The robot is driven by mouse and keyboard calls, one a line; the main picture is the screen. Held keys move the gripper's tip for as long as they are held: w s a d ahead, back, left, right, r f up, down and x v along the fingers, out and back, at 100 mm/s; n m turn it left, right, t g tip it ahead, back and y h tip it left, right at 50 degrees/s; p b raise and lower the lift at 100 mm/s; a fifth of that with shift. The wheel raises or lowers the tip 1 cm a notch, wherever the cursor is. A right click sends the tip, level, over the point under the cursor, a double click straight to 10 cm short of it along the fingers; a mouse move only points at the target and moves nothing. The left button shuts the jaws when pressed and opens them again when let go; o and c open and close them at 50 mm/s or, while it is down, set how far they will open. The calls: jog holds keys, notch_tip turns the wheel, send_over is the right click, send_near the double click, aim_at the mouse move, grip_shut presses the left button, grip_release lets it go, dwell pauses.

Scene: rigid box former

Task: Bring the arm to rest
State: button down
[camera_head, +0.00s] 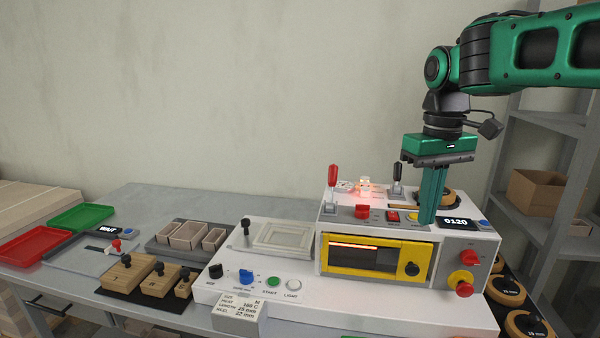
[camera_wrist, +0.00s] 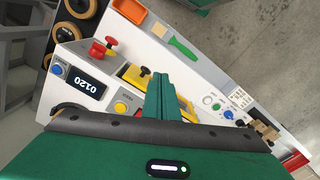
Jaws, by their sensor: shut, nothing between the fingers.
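My gripper (camera_head: 428,222) is green, points down and is shut and empty. In the head view its fingertips are over the top panel of the white box-forming machine (camera_head: 345,268), left of the display reading 0120 (camera_head: 456,222). I cannot tell whether the tips touch the panel. In the wrist view the shut fingers (camera_wrist: 160,82) stand up from the green palm, with the display (camera_wrist: 84,82) to their left and the yellow-framed window partly behind them. The fingers hide part of the panel.
A red-knobbed lever (camera_head: 332,182) and a black-knobbed lever (camera_head: 397,178) stand on the machine close to my gripper. Red mushroom knobs (camera_head: 468,258) stick out on its right. Wooden blocks (camera_head: 125,272), cartons (camera_head: 188,236) and red and green trays (camera_head: 80,217) fill the left. Shelves stand right.

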jog(key=s+d+f+m, duration=0.5)
jog(key=s+d+f, duration=0.3)
jog(key=s, duration=0.3)
jog(key=s+d+f+m, duration=0.4)
jog(key=s+d+f, duration=0.4)
jog(key=s, duration=0.4)
jog(key=shift+d+f+m, duration=0.25)
jog(key=shift+f+m, duration=0.15)
jog(key=shift+w+f, duration=0.2)
jog(key=shift+w, duration=0.35)
